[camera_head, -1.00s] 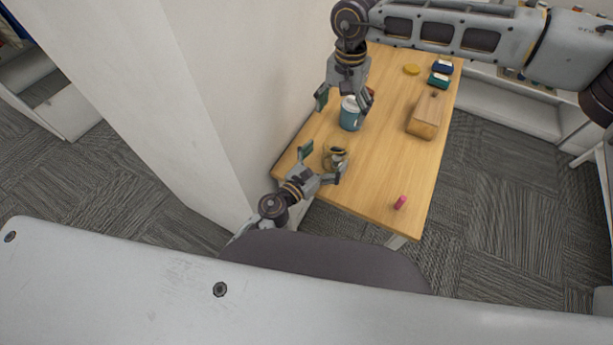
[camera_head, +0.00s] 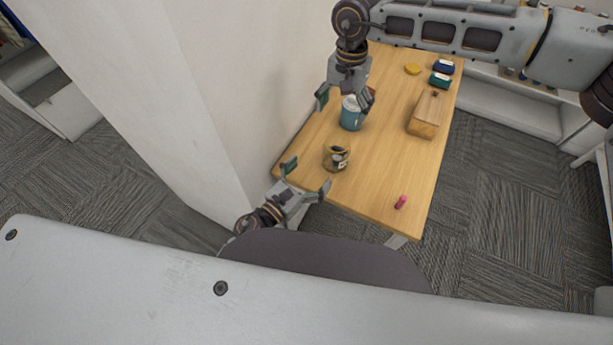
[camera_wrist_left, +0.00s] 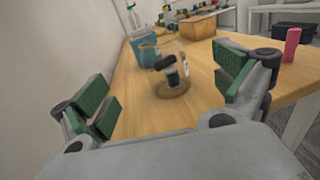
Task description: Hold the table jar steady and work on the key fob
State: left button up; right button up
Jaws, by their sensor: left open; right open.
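The clear table jar (camera_head: 337,160) stands upright near the table's near left edge; it also shows in the left wrist view (camera_wrist_left: 172,85). A black item, apparently the key fob (camera_wrist_left: 166,62), shows through its clear wall beside something white; I cannot tell them apart well. My left gripper (camera_head: 307,177) is open and empty, just short of the jar on its near side, fingers pointing toward it and not touching. My right gripper (camera_head: 345,97) is open, pointing down over a teal container (camera_head: 351,121), one finger on either side of its top; contact is unclear.
A wooden box (camera_head: 424,117) stands at the right. A pink cylinder (camera_head: 400,202) is near the front right edge. Teal (camera_head: 439,80) and blue (camera_head: 443,67) items and a yellow disc (camera_head: 412,69) lie at the back. A white wall borders the left. The table's middle is clear.

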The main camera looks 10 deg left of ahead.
pick_arm(q)
jog(key=shift+v, duration=0.8)
jog(key=shift+s+a, duration=0.1)
jog(key=shift+s, duration=0.05)
